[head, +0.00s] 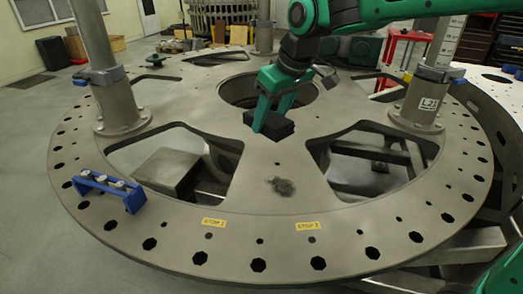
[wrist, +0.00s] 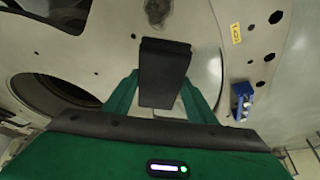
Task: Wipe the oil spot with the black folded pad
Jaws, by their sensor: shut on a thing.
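The black folded pad (head: 276,127) is held between the green fingers of my gripper (head: 268,108), near the middle of the plate, on the front side of the big central hole. The wrist view shows the pad (wrist: 164,72) between the two fingers (wrist: 160,95). I cannot tell whether the pad touches the plate. The oil spot (head: 282,186) is a dark smudge on the bare plate in front of the pad, between two cut-outs. In the wrist view the spot (wrist: 157,10) shows just beyond the pad, at the top edge.
The round turret plate (head: 262,215) has large openings left and right of the spot. A blue holder (head: 108,188) stands at the left rim. Posts (head: 118,100) (head: 420,95) rise left and right. Yellow labels (head: 213,222) (head: 299,225) mark the front rim. The metal around the spot is clear.

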